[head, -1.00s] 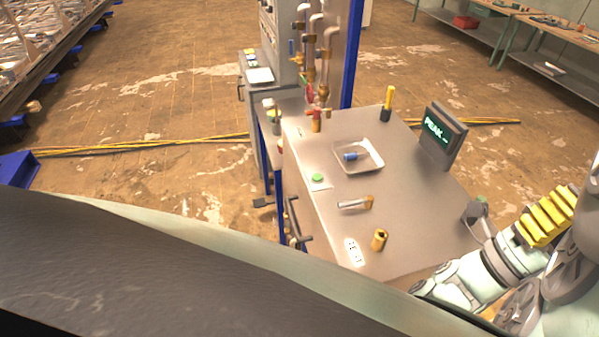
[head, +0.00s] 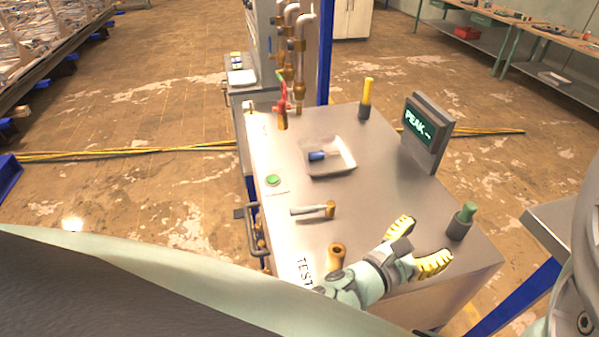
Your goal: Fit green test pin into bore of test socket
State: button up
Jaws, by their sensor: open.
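The green test pin (head: 469,209) stands upright in a dark round holder (head: 460,226) near the right edge of the steel bench. The brass test socket (head: 336,258) stands near the front of the bench, with its dark bore facing up. A "TEST" label lies beside it. My gripper (head: 432,239) is open and empty, with its two yellow-padded fingers spread. It is over the bench between the socket and the pin. The fingers point towards the pin, which is a short way beyond them. My arm covers part of the bench near the socket.
A hammer-like tool (head: 313,210), a green button (head: 273,180), a white tray (head: 331,172) with a blue-handled item, a yellow-topped stand (head: 366,98) and a "PEAK" display (head: 427,131) are on the bench. Pipes (head: 292,60) rise at the back left.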

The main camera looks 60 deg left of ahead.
aim_at(465, 213)
jog(key=w, duration=0.2)
jog(key=w+b, duration=0.1)
jog(key=w, duration=0.5)
jog(key=shift+w+d, duration=0.2)
jog(key=shift+d, duration=0.05)
jog(key=shift+w+d+f, duration=0.1)
jog(key=shift+w, duration=2.65)
jog(key=shift+o, duration=0.2)
grip_shut()
